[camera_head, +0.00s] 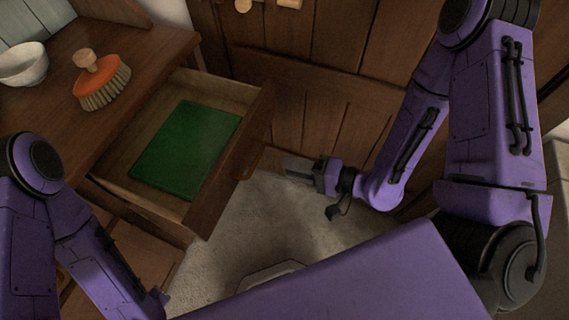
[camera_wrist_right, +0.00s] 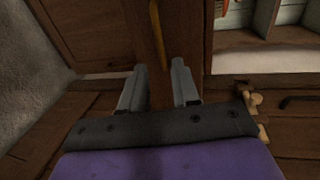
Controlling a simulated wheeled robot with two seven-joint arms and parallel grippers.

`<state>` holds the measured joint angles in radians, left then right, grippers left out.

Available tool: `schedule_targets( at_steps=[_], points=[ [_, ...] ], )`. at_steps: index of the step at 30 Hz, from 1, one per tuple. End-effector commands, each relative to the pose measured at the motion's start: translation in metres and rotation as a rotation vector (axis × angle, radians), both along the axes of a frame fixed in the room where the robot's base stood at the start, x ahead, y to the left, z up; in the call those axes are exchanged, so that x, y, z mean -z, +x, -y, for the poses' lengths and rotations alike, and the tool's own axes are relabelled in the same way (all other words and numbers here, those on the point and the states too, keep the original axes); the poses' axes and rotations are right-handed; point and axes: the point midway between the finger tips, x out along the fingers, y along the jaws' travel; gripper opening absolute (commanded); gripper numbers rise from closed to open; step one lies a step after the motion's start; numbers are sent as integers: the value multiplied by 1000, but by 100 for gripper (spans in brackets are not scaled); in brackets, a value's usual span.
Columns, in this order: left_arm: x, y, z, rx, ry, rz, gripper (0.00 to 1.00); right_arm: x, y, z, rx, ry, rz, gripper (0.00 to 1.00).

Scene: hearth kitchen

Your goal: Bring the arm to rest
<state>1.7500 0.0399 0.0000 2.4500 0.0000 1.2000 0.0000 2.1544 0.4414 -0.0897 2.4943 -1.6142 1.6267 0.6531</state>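My right arm reaches in from the right in the head view. Its gripper (camera_head: 300,168) is beside the open drawer's front, close to the wooden drawer handle (camera_head: 254,162). In the right wrist view the two grey fingers (camera_wrist_right: 158,88) stand apart with nothing between them. The handle (camera_wrist_right: 157,35) shows beyond the fingertips, apart from them. My left arm comes in at the lower left of the head view; its gripper is out of the picture.
The drawer (camera_head: 228,178) stands pulled out with a green flat board (camera_head: 186,150) in it. An orange brush (camera_head: 102,82) and a white bowl (camera_head: 22,64) stand on the wooden counter (camera_head: 60,115). Wooden panels (camera_head: 330,60) rise behind. Grey floor (camera_head: 240,235) lies below the right gripper.

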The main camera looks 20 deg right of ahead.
Motion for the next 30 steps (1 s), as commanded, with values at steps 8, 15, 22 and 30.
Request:
schedule_targets(
  at_steps=[8, 15, 22, 30],
  points=[
    [0, 0, 0, 0, 0, 0, 43, 0, 0, 0, 0, 0, 0, 30],
    [0, 0, 0, 0, 0, 0, 43, 1, 0, -1, -12, -26, 23, 30],
    [0, 0, 0, 0, 0, 0, 43, 70, 17, 60, 179, -556, -35, 30],
    [0, 0, 0, 0, 0, 0, 43, 167, -78, 148, 217, -1208, -481, 30]
  ],
)
